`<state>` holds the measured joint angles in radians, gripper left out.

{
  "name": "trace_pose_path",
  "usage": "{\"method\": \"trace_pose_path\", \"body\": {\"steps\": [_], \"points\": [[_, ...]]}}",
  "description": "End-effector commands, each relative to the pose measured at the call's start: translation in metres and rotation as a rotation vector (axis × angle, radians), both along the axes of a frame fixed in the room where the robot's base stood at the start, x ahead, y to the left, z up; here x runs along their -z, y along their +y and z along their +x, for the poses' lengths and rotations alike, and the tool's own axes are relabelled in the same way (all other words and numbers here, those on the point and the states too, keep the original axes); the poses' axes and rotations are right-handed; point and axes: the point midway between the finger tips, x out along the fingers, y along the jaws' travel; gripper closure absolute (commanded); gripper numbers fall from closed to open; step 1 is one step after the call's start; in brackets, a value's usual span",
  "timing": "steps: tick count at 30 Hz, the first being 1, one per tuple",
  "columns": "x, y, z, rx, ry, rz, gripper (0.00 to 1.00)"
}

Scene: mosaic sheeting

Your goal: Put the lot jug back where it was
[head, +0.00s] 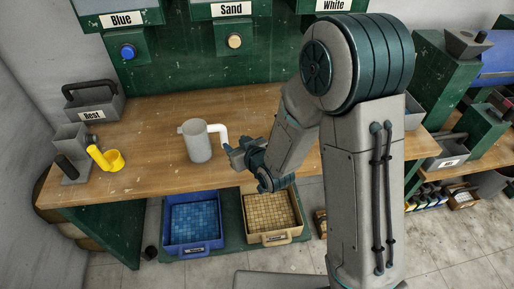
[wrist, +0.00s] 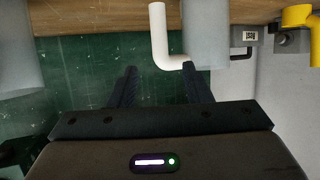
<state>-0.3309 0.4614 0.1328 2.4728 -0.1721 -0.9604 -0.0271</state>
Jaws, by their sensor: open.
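The jug (head: 198,145) stands upright on the wooden bench, pale grey, with a small spout on its left and a white bent handle (head: 219,130) on its right. My gripper (head: 236,155) is open and empty, just right of the jug by the handle, with its fingers pointing toward it. In the wrist view, which is upside down, the jug body (wrist: 205,35) is at the top, right of centre. Its white handle (wrist: 158,35) shows beyond and between the two fingertips (wrist: 161,72). No hold on it shows; I cannot tell the exact gap.
On the bench (head: 140,107) at left are a grey "Rest" box (head: 95,108), a yellow cup-like piece (head: 115,160) and a grey stand (head: 72,145). Blue, Sand and White dispensers hang behind. Blue (head: 194,248) and sand-coloured (head: 273,238) tile trays sit below the front edge.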

Motion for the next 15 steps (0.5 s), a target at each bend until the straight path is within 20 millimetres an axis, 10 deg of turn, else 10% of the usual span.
{"method": "trace_pose_path", "body": {"steps": [8,15], "points": [[-0.006,-0.009,0.002,0.018,0.013,-0.020,0.55],[-0.038,-0.074,0.003,0.158,0.152,-0.155,0.55]]}}
